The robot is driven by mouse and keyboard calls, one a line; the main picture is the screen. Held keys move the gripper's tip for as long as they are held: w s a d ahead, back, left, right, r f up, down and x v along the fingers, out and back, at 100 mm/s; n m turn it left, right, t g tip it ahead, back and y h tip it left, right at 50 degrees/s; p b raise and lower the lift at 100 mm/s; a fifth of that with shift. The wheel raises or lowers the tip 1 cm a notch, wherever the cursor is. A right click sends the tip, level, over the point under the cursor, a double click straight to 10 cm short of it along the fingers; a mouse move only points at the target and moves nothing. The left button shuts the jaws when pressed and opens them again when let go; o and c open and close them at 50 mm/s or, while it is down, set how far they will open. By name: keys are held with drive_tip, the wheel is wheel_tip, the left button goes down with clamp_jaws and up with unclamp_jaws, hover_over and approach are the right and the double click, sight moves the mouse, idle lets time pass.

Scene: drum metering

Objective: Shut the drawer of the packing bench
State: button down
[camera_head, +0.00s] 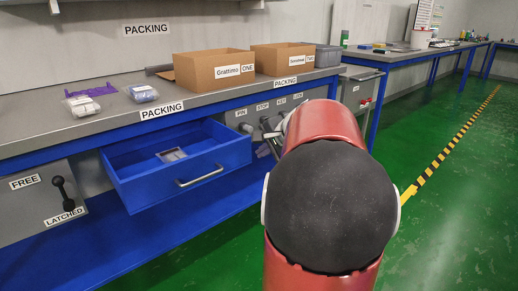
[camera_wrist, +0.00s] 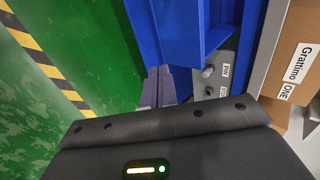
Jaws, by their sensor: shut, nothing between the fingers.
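The blue drawer (camera_head: 135,180) of the packing bench (camera_head: 45,108) stands pulled out in the head view. Its front carries a grey bar handle (camera_head: 199,175), and a small grey tray (camera_head: 171,155) lies inside. My gripper (camera_head: 263,151) is mostly hidden behind my red arm, to the right of the drawer front. In the wrist view my gripper (camera_wrist: 158,70) is shut and empty, its fingers close to blue bench parts (camera_wrist: 185,25). I cannot tell whether they touch. The handle does not show in the wrist view.
A grey panel with labelled controls (camera_head: 247,128) lies beside the drawer. A latch lever (camera_head: 62,190) sits at the left. Cardboard boxes (camera_head: 212,72) and bagged items (camera_head: 83,105) stand on the bench top. Green floor (camera_head: 450,220) with a striped line (camera_head: 445,150) is clear at right.

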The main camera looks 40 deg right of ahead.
sight(238, 157)
drive_tip(key=shift+w+a+f+p, duration=0.1)
drive_tip(key=shift+w+f+p, duration=0.1)
drive_tip(key=shift+w+f, duration=0.9)
drive_tip(key=shift+w+a+f+p, duration=0.15)
drive_tip(key=shift+w+f, duration=0.25)
drive_tip(key=shift+w, duration=1.45)
drive_tip(key=shift+w+d+f+p, duration=0.1)
drive_tip(key=shift+w+f+p, duration=0.1)
drive_tip(key=shift+w+f, duration=0.9)
drive_tip(key=shift+w+r, duration=0.35)
